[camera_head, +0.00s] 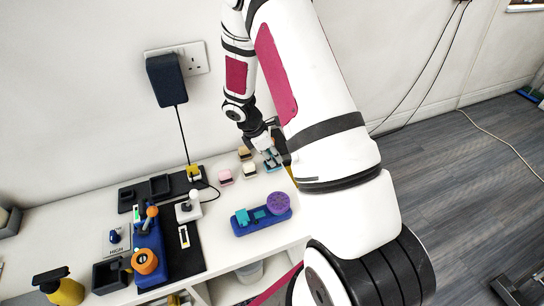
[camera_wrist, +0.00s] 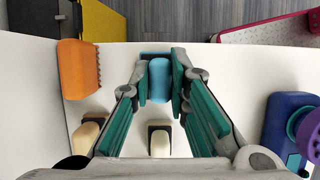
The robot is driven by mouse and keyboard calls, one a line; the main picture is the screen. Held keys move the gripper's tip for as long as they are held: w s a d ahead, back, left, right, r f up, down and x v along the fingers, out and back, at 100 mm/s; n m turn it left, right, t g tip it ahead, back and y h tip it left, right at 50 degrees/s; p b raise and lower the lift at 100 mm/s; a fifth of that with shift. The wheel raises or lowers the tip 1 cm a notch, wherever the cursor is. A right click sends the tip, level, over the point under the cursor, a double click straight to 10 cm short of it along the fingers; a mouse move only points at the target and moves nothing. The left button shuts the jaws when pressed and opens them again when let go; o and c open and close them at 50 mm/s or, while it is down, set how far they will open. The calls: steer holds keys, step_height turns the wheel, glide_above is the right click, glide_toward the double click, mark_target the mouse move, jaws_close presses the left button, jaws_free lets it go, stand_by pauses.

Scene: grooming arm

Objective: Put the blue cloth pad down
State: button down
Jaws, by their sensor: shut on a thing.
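The blue cloth pad (camera_wrist: 159,80) is between the two teal-lined fingers of my gripper (camera_wrist: 160,82) in the wrist view. My gripper is shut on it. A flat darker blue patch (camera_wrist: 156,55) shows just beyond the pad; I cannot tell how it relates to the pad. In the head view my gripper (camera_head: 270,147) is low at the back right of the white table, partly hidden by my own arm. Blue shows there at the fingers (camera_head: 271,160). I cannot tell whether the pad touches the table.
Small pads with dark parts stand close by: a pink one (camera_head: 225,177), a cream one (camera_head: 249,170) and a tan one (camera_head: 245,153). An orange toothed piece (camera_wrist: 78,68) lies left in the wrist view. A blue holder with a purple disc (camera_head: 263,215) stands nearer the front.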

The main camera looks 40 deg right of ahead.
steer(key=shift+f, duration=0.25)
steer(key=c, duration=1.5)
jaws_free()
steer(key=shift+c, duration=0.2)
steer(key=s+a+r+m+t, duration=0.15)
steer(key=a+r, duration=0.25)
steer(key=r, duration=0.7)
steer(key=a+r+m, duration=0.2)
steer(key=a+r, duration=0.1)
steer(key=r, duration=0.7)
steer(key=s+a+r+m+t+y, duration=0.2)
steer(key=s+a+r+m, duration=0.3)
steer(key=s, duration=0.5)
steer(key=s+a+r+m+t+y, duration=0.2)
steer(key=s+a+r+m, duration=0.4)
steer(key=s+r, duration=0.3)
steer(key=shift+s+a, duration=0.8)
steer(key=shift+s, duration=0.2)
